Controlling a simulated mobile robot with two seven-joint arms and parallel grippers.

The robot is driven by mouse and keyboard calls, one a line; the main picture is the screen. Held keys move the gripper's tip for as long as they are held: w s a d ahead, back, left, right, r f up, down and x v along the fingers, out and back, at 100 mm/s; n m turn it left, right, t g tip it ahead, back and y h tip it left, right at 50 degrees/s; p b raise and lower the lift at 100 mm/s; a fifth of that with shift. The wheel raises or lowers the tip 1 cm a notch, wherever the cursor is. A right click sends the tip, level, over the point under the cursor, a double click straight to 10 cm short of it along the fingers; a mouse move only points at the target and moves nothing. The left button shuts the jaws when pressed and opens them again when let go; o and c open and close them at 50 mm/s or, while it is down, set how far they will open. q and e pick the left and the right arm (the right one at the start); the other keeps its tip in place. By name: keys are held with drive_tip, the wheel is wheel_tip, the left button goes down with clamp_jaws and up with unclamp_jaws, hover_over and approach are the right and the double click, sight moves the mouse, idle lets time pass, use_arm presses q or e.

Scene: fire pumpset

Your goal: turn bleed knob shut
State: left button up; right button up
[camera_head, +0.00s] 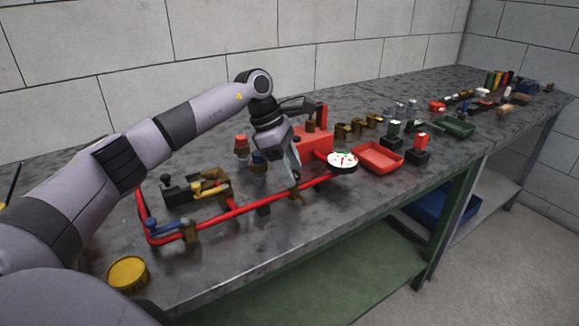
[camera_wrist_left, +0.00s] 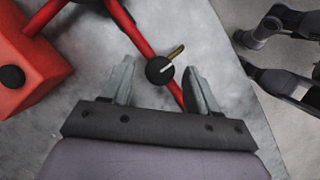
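The bleed knob (camera_wrist_left: 160,70) is a round dark knob with a white pointer line. It sits on the red pipe (camera_wrist_left: 138,35) beside a short brass stub (camera_wrist_left: 176,52). My left gripper (camera_wrist_left: 160,84) is open in the wrist view, one finger on each side of the knob, with a visible gap on both sides. In the head view my left gripper (camera_head: 292,172) points down at the red pipe (camera_head: 315,182), just left of the white gauge (camera_head: 342,161). The knob is mostly hidden there by the fingers. My right gripper cannot be made out in either view.
A red box (camera_head: 314,142) stands behind the gripper. A red tray (camera_head: 379,156) lies right of the gauge. Blue-handled (camera_head: 168,224) and yellow-handled (camera_head: 210,188) valves and a yellow tin (camera_head: 128,273) are left. The bench front edge is close to the pipe.

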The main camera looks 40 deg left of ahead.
use_arm(q)
drive_tip(key=v, duration=0.7)
idle(0.3)
idle(0.5)
